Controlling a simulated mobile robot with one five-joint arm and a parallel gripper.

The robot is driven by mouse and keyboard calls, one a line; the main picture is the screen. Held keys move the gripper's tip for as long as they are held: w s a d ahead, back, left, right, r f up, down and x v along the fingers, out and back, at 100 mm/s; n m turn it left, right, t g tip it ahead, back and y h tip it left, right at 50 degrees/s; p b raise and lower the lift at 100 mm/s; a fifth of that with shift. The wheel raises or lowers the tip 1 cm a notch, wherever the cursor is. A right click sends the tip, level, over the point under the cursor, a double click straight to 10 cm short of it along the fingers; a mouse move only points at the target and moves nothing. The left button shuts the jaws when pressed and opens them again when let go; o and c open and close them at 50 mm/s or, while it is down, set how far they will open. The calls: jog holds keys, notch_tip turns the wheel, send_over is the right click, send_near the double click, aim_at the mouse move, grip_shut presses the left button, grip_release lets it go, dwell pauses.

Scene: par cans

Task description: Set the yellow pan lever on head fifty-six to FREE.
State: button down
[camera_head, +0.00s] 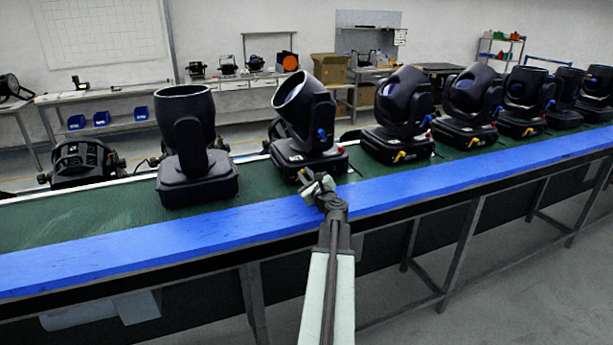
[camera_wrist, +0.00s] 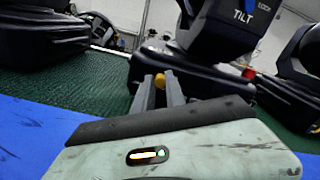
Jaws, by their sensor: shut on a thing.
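A black moving head (camera_head: 305,118) stands on the bench in front of my arm, its barrel tilted up to the left. In the wrist view its dark base (camera_wrist: 205,82) fills the middle, with TILT and LOCK lettering above. I cannot read a head number. The yellow pan lever (camera_wrist: 160,80) shows at the base's front edge, between my fingertips. My gripper (camera_wrist: 160,92) is shut on it. Which setting the lever is at cannot be told.
More heads stand in a row to the right, such as one with a yellow lever (camera_head: 400,155). Another head (camera_head: 192,145) stands to the left. A blue strip (camera_head: 150,250) runs along the bench's front edge. A red part (camera_wrist: 249,73) sticks out right of the held lever.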

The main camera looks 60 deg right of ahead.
jog(key=n, duration=0.2)
jog(key=a+n, duration=0.1)
jog(key=n, duration=0.1)
jog(key=w+n, duration=0.1)
jog(key=n, duration=0.1)
jog(key=shift+a, duration=0.25)
jog(key=shift+w+a+f+n, duration=0.1)
jog(key=shift+a+n, duration=0.05)
jog(key=shift+n, duration=0.7)
jog(key=shift+w+a+f+n, duration=0.1)
jog(key=shift+w+a+n, duration=0.1)
jog(key=shift+n, duration=0.6)
jog(key=shift+w+a+n, duration=0.1)
jog(key=shift+a+n, duration=0.05)
jog(key=shift+n, duration=0.7)
jog(key=c, duration=1.4)
grip_release()
